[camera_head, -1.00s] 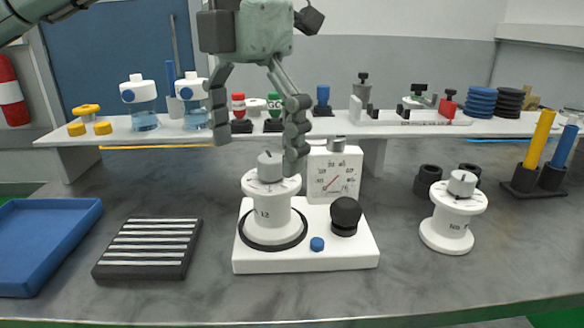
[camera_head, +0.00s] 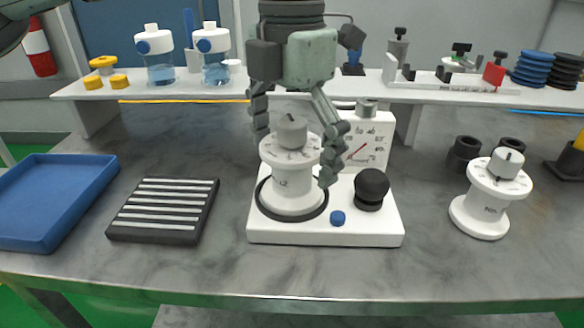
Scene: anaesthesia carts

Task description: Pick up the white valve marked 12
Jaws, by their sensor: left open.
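The white valve marked 12 (camera_head: 291,188) stands upright on a white base block (camera_head: 325,236), inside a black ring. It has a round white flange and a grey knob on top. My left gripper (camera_head: 293,155) is open and points down over the valve. One finger is to the left of its top and the other to the right, in front of the gauge. I cannot tell whether either finger touches it. My right gripper is not in view. A second white valve (camera_head: 488,197) with a different marking stands on the table at the right.
The base also carries a black ball knob (camera_head: 371,186), a blue button (camera_head: 338,218) and a gauge box (camera_head: 373,137). A black ribbed pad (camera_head: 164,210) and a blue tray (camera_head: 50,200) lie to the left. A white shelf (camera_head: 214,92) with bottles runs behind.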

